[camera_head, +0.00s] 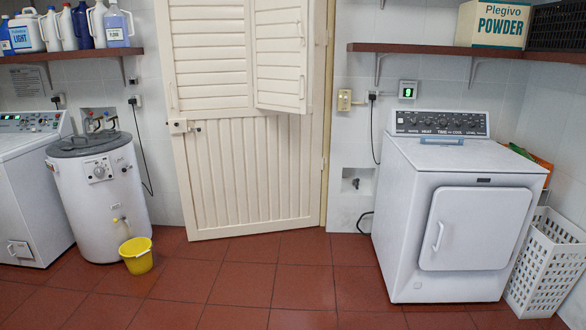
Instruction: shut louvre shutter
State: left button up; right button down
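A cream louvre door (255,170) stands in the back wall, with vertical boards below and slatted shutters above. The left shutter leaf (208,60) lies flat in the door. The right shutter leaf (283,55) stands out from the door, swung open toward me, its lower edge showing clear of the panel. A small handle (302,88) is on the right leaf, and another handle (174,96) is on the left leaf's edge. A latch (180,127) sits on the door's left side. Neither of my grippers is in view.
A white dryer (465,215) and a white basket (545,262) stand at the right. A white boiler tank (100,195), a yellow bucket (136,255) and a washer (30,190) are at the left. Shelves (440,49) hang on both sides. The red tiled floor (270,290) before the door is clear.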

aim_at(281, 60)
jog(key=i, duration=2.15)
